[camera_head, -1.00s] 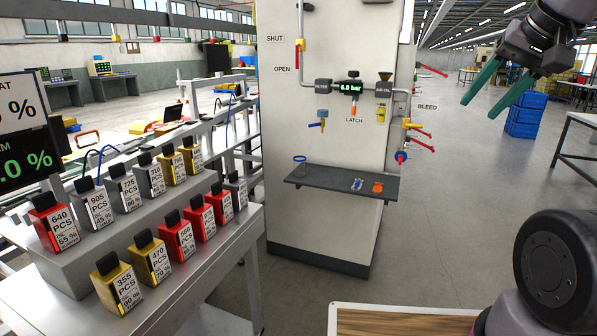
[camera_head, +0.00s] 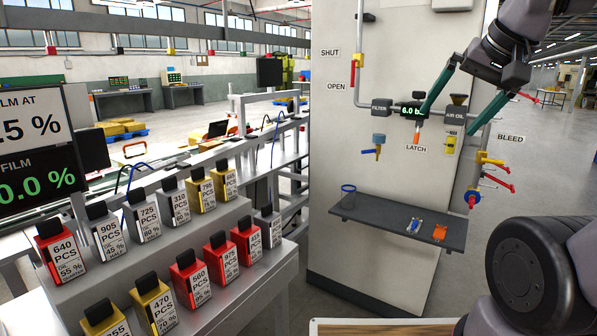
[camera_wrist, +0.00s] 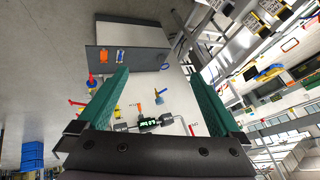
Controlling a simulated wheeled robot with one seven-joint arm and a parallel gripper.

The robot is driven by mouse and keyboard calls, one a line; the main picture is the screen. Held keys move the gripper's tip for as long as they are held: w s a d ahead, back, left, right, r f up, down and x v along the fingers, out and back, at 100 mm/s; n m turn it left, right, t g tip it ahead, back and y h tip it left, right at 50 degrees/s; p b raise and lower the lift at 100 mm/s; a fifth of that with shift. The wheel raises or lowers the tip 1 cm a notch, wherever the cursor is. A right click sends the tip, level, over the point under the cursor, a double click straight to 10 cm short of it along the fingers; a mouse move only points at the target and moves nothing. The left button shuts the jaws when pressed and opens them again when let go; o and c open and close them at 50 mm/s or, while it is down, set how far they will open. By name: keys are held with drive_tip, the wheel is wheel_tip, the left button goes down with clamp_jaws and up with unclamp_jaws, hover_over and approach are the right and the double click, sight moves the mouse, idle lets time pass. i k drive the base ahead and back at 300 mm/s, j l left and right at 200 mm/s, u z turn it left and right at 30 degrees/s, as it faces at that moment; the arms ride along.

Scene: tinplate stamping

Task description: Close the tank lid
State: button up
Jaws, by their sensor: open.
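No tank or tank lid can be told for sure in either view. My gripper (camera_head: 446,127) is open and empty, its two green fingers spread and pointing down in front of the pale panel column (camera_head: 360,150) in the head view. The fingers overlap the picture of the pressure display (camera_head: 408,108) and the air-oil unit (camera_head: 455,112), but seem well short of them. In the wrist view my gripper (camera_wrist: 160,76) has nothing between its fingers, and the panel with its shelf lies some way beyond.
A dark shelf (camera_head: 385,217) on the panel holds a blue-rimmed cup (camera_head: 347,197), a blue item (camera_head: 414,226) and an orange item (camera_head: 440,232). Red-handled bleed valves (camera_head: 495,181) are at right. Labelled boxes (camera_head: 187,277) fill a stepped bench at left.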

sight(215, 129)
drive_tip(key=i+u, duration=0.35)
drive_tip(key=u, duration=0.15)
drive_tip(key=i+u, duration=0.3)
drive_tip(key=u, duration=0.15)
drive_tip(key=i+l+u, duration=0.15)
drive_tip(key=l+u, duration=0.3)
drive_tip(key=l, duration=0.25)
drive_tip(key=i+l+u, duration=0.1)
drive_tip(key=l+u, duration=0.4)
drive_tip(key=l, duration=0.2)
